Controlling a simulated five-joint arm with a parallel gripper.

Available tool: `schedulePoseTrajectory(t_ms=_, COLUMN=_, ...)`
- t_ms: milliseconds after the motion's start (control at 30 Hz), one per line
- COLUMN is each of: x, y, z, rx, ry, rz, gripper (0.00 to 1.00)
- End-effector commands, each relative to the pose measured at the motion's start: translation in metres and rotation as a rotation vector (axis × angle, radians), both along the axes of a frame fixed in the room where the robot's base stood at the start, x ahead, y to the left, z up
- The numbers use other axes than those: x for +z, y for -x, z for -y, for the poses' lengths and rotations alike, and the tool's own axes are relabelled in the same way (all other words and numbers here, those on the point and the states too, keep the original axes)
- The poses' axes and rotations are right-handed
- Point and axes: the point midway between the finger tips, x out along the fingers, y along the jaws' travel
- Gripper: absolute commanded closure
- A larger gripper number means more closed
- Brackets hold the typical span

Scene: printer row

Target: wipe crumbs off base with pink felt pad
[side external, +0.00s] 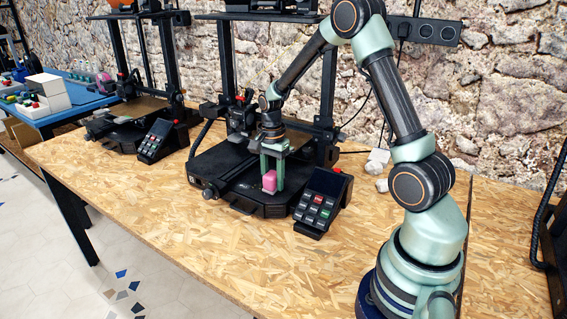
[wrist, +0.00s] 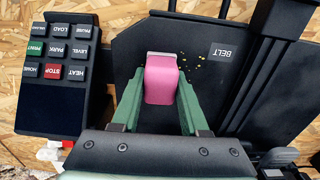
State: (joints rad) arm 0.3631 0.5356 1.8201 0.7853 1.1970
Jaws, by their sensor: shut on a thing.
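The pink felt pad (side external: 269,181) is a small pink block with a pale lower edge. My gripper (side external: 270,180) is shut on it and points down over the front part of the black printer base (side external: 225,188). In the wrist view the pad (wrist: 161,80) sits between the two green fingers (wrist: 160,95). Several small yellowish crumbs (wrist: 193,62) lie on the dark base (wrist: 245,85) just right of the pad in the wrist view. I cannot tell whether the pad touches the base.
A control panel with buttons (side external: 322,198) stands close right of the base; it is on the left in the wrist view (wrist: 58,75). A BELT label (wrist: 222,53) lies beyond the crumbs. A second printer (side external: 140,108) stands at the left. The front of the wooden table (side external: 190,235) is clear.

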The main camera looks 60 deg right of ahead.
Motion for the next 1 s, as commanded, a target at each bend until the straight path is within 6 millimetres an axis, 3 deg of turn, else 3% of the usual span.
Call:
schedulePoseTrajectory(t_ms=267, x=0.000, y=0.026, z=0.000, rx=-0.001, ry=-0.001, rz=-0.002, gripper=1.00)
schedulePoseTrajectory(t_ms=1000, x=-0.001, y=-0.043, z=0.000, rx=0.001, ry=-0.001, rz=-0.001, gripper=1.00)
